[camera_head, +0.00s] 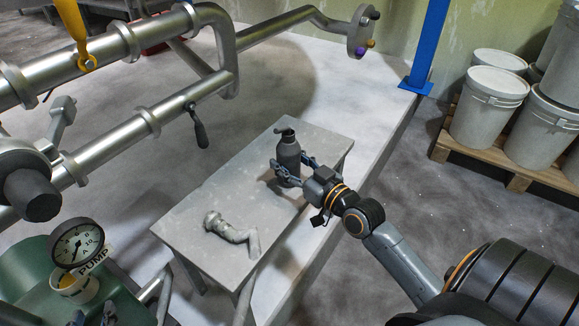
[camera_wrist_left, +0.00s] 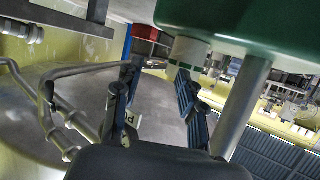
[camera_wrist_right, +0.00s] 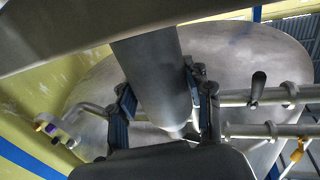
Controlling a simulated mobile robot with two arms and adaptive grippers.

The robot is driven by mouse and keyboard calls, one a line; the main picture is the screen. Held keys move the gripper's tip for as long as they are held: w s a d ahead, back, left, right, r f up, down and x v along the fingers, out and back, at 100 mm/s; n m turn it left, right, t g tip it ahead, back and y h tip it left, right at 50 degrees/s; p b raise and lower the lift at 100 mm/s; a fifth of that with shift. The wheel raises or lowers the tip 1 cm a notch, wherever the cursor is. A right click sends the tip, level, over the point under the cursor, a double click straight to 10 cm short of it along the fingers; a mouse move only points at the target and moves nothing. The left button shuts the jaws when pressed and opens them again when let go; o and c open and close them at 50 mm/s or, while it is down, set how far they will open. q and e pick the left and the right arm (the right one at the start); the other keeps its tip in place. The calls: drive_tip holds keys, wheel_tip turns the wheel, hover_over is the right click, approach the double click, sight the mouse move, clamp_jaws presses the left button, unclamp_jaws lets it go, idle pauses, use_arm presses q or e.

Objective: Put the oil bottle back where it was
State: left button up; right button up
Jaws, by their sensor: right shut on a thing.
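The dark grey oil bottle (camera_head: 288,157), with a pump-like top, is upright at the far end of the small grey table (camera_head: 190,228). My right gripper (camera_head: 292,172) is shut around its body from the right. The right wrist view shows the bottle (camera_wrist_right: 155,75) between both fingers. I cannot tell whether its base touches the tabletop. My left gripper (camera_head: 92,317) is at the bottom left edge of the head view, beside the green pump. In the left wrist view its fingers (camera_wrist_left: 152,105) are apart with nothing between them.
A grey metal fitting (camera_head: 230,229) lies on the near part of the table. A pressure gauge (camera_head: 76,245) and the green pump housing (camera_head: 35,275) stand at lower left. Thick pipes (camera_head: 150,120) cross at upper left. White pails (camera_head: 488,107) stand on a pallet (camera_head: 455,150) at right.

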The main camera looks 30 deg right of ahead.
use_arm(q)
drive_tip(key=shift+w+d+r+t, duration=0.15)
drive_tip(key=shift+w+r+t, duration=0.2)
drive_tip(key=shift+r, duration=0.35)
use_arm(e)
drive_tip(key=shift+f, duration=0.25)
use_arm(q)
drive_tip(key=shift+r, duration=0.1)
use_arm(e)
drive_tip(key=shift+f, duration=0.1)
drive_tip(key=o, duration=1.3)
drive_tip(key=shift+s, duration=0.4)
use_arm(q)
drive_tip(key=s+f+g, duration=0.1)
drive_tip(key=s+a+f+g, duration=0.1)
drive_tip(key=f, duration=0.1)
drive_tip(key=s+f+g+p, duration=0.1)
drive_tip(key=f, duration=0.1)
drive_tip(key=shift+a+y, duration=0.2)
drive_tip(key=shift+y, duration=0.2)
use_arm(e)
drive_tip(key=s, duration=0.3)
drive_tip(key=s+d, duration=0.1)
drive_tip(key=s, duration=0.7)
drive_tip(key=shift+d+r, duration=0.2)
drive_tip(key=shift+d, duration=0.1)
drive_tip(key=shift+s, duration=0.1)
